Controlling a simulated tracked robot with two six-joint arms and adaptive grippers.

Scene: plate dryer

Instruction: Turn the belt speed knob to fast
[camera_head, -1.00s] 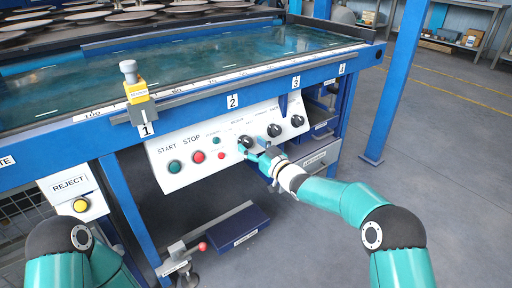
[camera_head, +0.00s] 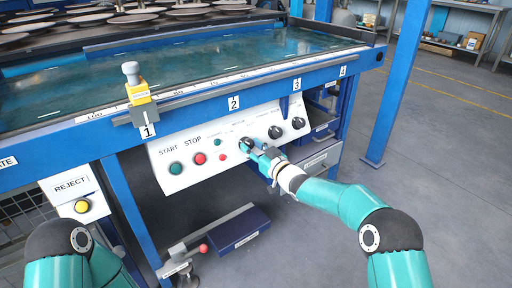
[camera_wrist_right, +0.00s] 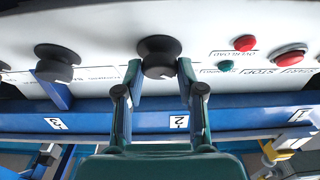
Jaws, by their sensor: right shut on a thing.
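The white control panel (camera_head: 160,160) on the front of the blue machine carries three black knobs. My right gripper (camera_head: 252,149) is at the leftmost black knob (camera_head: 246,142), in front of the panel. In the right wrist view this knob (camera_wrist_right: 160,50) sits between the two fingertips of my right gripper (camera_wrist_right: 160,70), which are shut on its sides. The small print by the knobs is too blurred to tell which one is belt speed. My left gripper is out of view; only part of my left arm shows at the lower left.
The middle knob (camera_head: 275,131) and right knob (camera_head: 298,123) are close by. The green start button (camera_head: 175,168) and red stop button (camera_head: 199,158) are to the left. A blue box (camera_head: 238,230) is low beneath the panel. Open floor lies to the right.

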